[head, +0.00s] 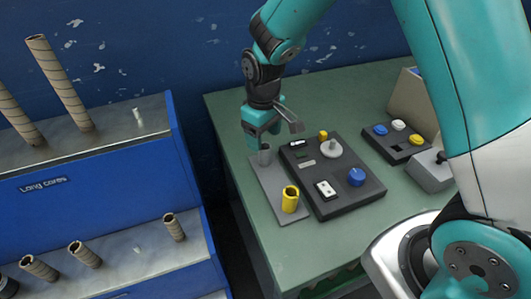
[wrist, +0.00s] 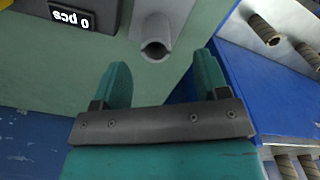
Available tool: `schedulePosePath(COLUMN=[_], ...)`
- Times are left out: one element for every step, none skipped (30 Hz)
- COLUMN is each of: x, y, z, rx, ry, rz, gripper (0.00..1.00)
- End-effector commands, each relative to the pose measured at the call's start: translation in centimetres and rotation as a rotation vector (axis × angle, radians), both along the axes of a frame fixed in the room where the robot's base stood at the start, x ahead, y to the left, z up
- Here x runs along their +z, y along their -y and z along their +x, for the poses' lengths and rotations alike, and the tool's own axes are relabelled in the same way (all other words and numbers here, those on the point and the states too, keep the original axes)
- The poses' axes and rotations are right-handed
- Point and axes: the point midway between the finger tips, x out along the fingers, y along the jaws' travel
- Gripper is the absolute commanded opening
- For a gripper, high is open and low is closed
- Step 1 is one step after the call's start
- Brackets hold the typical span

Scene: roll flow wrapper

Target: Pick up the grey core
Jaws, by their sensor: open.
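The grey core (head: 264,157) is a short grey tube standing at the far end of a grey plate (head: 268,182) on the green table. In the wrist view the grey core (wrist: 155,40) shows its open end, beyond the fingertips and roughly between them. My gripper (head: 262,142) is open and empty, close above the grey core in the head view. In the wrist view both teal fingers of my gripper (wrist: 162,66) are spread apart, with a visible gap to the core. Whether a finger touches it cannot be told from the head view.
A yellow core (head: 290,200) stands at the near end of the plate. A dark control panel (head: 330,210) with knobs lies right of it. A button box (head: 398,143) is farther right. A blue rack (head: 100,190) with brown cores stands left of the table.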

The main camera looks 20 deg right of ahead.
Motion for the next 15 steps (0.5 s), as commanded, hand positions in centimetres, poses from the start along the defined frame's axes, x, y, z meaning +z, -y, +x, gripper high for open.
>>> schedulePosePath(x=[-0.9,-1.3,-1.8,-2.0,-2.3,-2.5,-2.6,-2.8,-3.1,-3.4,-3.8,-4.4,-4.9,-5.4,-6.0], y=[0.0,0.0,0.0,0.0,0.0,0.0,0.0,0.0,0.0,0.1,0.1,0.2,0.2,0.2,0.2], z=[-0.1,-0.1,0.0,0.0,0.0,0.0,0.0,0.0,0.1,0.1,0.2,0.3,0.4,0.5,0.6], rx=[0.000,0.000,0.000,0.000,0.000,0.000,0.000,0.000,-0.001,-0.001,-0.001,-0.001,-0.001,-0.001,-0.001], ry=[-0.003,-0.004,-0.002,-0.001,-0.001,-0.001,-0.001,-0.001,0.000,-0.001,-0.003,-0.004,-0.004,-0.004,-0.004], rz=[-0.001,-0.001,0.000,0.000,0.000,0.000,0.000,0.000,0.001,0.000,-0.001,0.000,0.000,0.000,0.000], gripper=[0.68,0.68,0.68,0.68,0.68,0.68,0.68,0.68,0.68,0.68,0.68,0.68,0.68,0.68,0.68])
